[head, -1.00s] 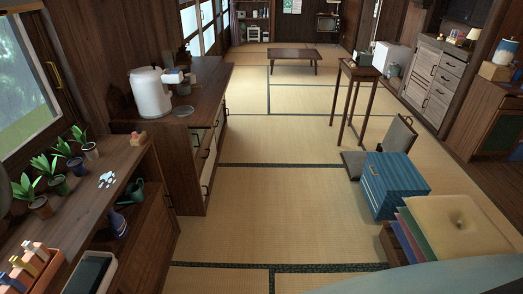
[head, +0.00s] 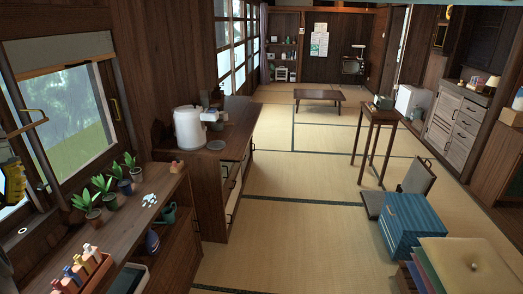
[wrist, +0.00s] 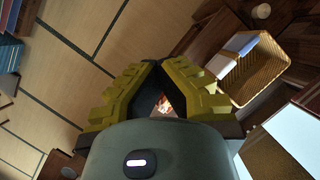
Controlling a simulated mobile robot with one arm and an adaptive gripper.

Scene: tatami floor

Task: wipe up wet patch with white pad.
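A small pale, shiny patch (head: 150,200), which looks like the wet patch, lies on the wooden shelf top below the window, right of the potted plants. A small pinkish-tan block (head: 177,167) sits at the shelf's far end; I cannot tell what it is. I cannot make out a white pad for certain. In the wrist view, a wicker basket (wrist: 270,72) holds a white folded piece (wrist: 239,42) and a blue one.
Several potted plants (head: 104,184) and a tray of bottles (head: 92,272) stand on the shelf. A teal watering can (head: 167,214) is on the lower level. A white water boiler (head: 188,120) stands on the cabinet beyond. The tatami floor (head: 290,225) in the middle is clear.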

